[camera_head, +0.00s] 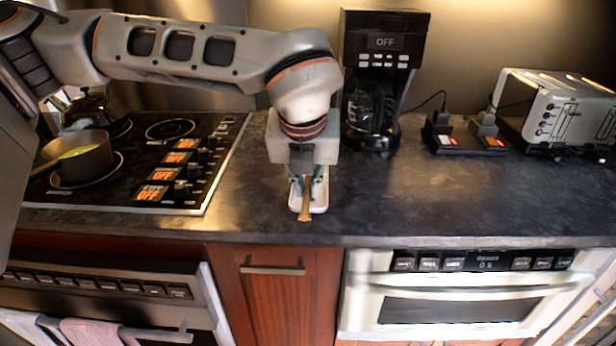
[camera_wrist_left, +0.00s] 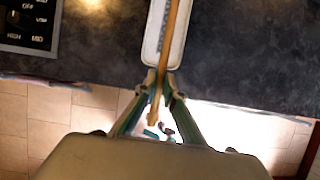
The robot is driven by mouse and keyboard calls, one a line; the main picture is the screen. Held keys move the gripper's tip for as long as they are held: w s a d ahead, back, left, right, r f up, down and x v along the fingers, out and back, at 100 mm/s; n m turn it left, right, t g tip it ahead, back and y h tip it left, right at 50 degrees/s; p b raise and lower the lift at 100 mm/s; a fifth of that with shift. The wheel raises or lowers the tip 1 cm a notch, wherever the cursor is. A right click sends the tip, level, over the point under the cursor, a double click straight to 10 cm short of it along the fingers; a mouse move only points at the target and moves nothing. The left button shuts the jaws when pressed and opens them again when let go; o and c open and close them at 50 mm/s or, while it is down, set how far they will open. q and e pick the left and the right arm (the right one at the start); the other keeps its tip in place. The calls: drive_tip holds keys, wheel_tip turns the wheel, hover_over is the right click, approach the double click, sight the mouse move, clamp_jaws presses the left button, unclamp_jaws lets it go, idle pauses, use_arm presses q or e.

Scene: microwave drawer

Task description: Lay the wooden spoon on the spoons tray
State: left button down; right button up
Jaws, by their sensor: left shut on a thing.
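The wooden spoon (camera_head: 306,208) is a thin light-brown stick in the head view, and it also shows in the wrist view (camera_wrist_left: 173,35). My left gripper (camera_head: 309,189) points down and is shut on it; the fingers close around the spoon in the wrist view (camera_wrist_left: 162,82). The small white spoons tray (camera_head: 322,200) lies near the counter's front edge, directly under the gripper; its rim shows in the wrist view (camera_wrist_left: 150,45). The spoon lies over the tray lengthwise, one end toward the front. I cannot tell whether it touches the tray. My right gripper is not in view.
A stove (camera_head: 222,150) with a pot (camera_head: 85,162) stands at the left. A coffee maker (camera_head: 383,60) is behind the tray, and a toaster (camera_head: 550,110) is at the back right. The counter (camera_head: 430,195) right of the tray is clear.

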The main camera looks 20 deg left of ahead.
use_arm(q)
wheel_tip(320, 180, down, 2)
drive_tip(key=shift+f+b, duration=0.25)
drive_tip(key=shift+b, duration=0.2)
drive_tip(key=shift+f, duration=0.7)
drive_tip(key=shift+b, duration=0.3)
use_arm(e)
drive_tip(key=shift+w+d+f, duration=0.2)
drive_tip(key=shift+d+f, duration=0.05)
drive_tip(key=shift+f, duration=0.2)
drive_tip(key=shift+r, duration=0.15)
use_arm(q)
drive_tip(key=c, duration=2)
unclamp_jaws()
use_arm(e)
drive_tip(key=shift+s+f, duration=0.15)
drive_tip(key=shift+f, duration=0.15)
